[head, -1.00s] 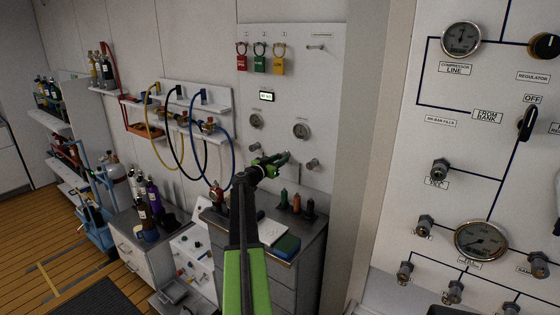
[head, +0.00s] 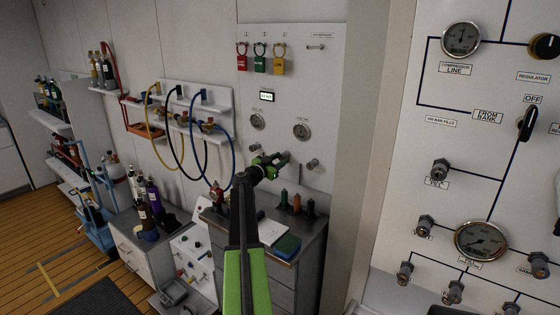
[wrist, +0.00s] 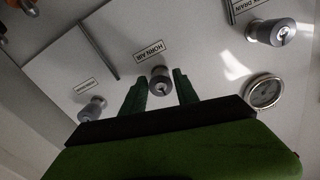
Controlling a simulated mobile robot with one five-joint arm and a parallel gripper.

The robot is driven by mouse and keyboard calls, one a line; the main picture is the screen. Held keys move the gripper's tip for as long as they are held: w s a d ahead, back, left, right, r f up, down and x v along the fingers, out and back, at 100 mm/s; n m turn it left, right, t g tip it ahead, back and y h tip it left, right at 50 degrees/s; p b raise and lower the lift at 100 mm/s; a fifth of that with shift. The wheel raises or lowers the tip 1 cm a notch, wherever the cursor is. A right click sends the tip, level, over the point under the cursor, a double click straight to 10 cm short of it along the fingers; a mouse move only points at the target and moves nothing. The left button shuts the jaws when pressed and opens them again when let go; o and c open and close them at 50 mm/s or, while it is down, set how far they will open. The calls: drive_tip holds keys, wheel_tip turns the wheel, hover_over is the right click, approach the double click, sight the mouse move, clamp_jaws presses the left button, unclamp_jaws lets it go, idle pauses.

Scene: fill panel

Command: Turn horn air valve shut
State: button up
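The horn air valve (wrist: 160,80) is a round grey knob on the pale panel, beside its HORN AIR label (wrist: 148,50) in the wrist view. My gripper (wrist: 159,88) is open, with one green finger on each side of the knob and a visible gap to it on both sides. I cannot tell how far the fingertips reach along the knob. In the head view my gripper (head: 278,162) is at the lower part of the panel (head: 330,95), and it seems to hide the valve there.
Another knob (wrist: 92,108) is left of the valve, and a drain knob (wrist: 272,32) and a gauge (wrist: 263,92) are to its right. Below my gripper, a cabinet top holds several small bottles (head: 283,199) and a blue-green block (head: 287,246). Hoses (head: 232,150) hang at left.

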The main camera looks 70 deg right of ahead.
drive_tip(key=shift+o, duration=1.2)
drive_tip(key=v, duration=1.7)
drive_tip(key=shift+a, duration=0.25)
drive_tip(key=shift+w, duration=0.1)
